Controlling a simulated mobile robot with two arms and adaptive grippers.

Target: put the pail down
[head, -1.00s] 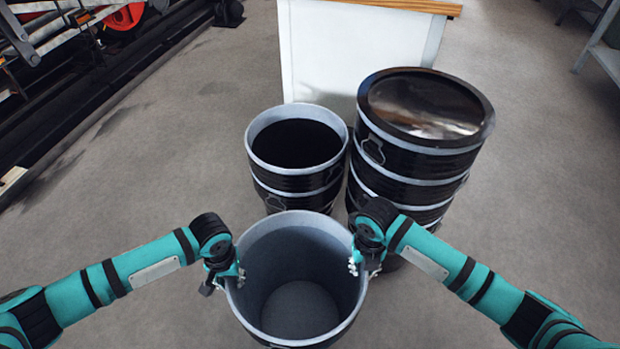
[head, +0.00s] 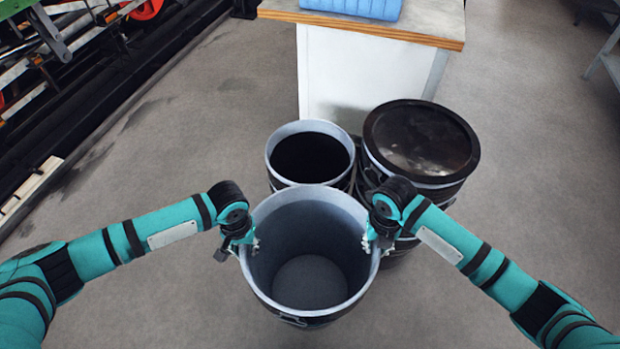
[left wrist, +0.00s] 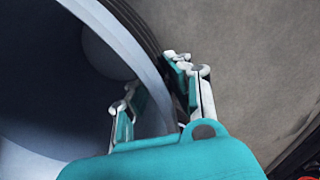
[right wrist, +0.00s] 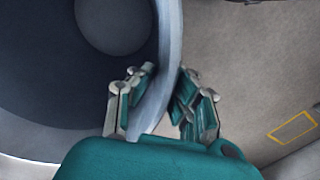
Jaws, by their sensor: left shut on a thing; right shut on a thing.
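An open black pail (head: 312,225) with a grey inside and pale rim is in the middle of the head view, upright and empty. My left gripper (head: 249,246) is shut on its rim at the left, and my right gripper (head: 371,240) is shut on its rim at the right. In the left wrist view, the fingers (left wrist: 160,100) straddle the pail wall (left wrist: 112,38). In the right wrist view, the fingers (right wrist: 168,98) also straddle the wall (right wrist: 170,35). The pail's underside is hidden, so I cannot tell whether it touches anything.
Behind the pail stand an open dark-filled pail stack (head: 310,128) and a stack with a dark glossy top (head: 420,140). A white bench with a wooden edge (head: 375,75) holds a blue item (head: 350,8). Machinery lies left. Floor is free at both sides.

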